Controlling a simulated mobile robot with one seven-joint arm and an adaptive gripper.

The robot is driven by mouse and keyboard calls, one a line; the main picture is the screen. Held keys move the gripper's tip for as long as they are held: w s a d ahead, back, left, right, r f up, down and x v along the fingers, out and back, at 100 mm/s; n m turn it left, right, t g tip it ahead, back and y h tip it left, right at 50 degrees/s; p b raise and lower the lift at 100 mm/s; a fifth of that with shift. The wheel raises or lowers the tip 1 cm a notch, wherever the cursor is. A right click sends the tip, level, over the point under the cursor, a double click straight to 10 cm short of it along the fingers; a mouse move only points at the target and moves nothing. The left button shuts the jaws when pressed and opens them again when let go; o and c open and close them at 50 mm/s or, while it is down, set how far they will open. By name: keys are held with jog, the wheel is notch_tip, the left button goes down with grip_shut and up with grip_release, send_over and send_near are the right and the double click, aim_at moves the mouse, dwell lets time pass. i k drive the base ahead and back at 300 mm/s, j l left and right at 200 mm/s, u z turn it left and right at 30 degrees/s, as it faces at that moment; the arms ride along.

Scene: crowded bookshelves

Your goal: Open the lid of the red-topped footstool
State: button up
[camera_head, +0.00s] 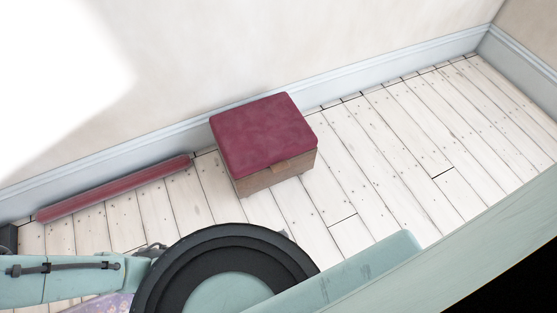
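The footstool stands on the floor against the back wall, with a dark red cushioned lid (262,132) on a brown wooden box (275,175). The lid lies flat and closed on the box. My arm reaches in from the lower left and lower middle of the head view. Its links are well in front of the footstool and apart from it. My gripper cannot be made out in this view.
A long red bar-like object (115,188) lies along the wall to the left. A pale green board edge (470,235) crosses the lower right. The plank floor (400,125) right of the footstool is clear. A patterned purple item (105,306) shows at the bottom left.

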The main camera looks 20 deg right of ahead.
aim_at(252, 138)
jog(key=j+z, duration=0.1)
jog(key=z, duration=1.95)
jog(key=k+j+z, duration=0.2)
jog(key=k, duration=0.35)
jog(key=j, duration=0.2)
jog(key=i+j, duration=0.15)
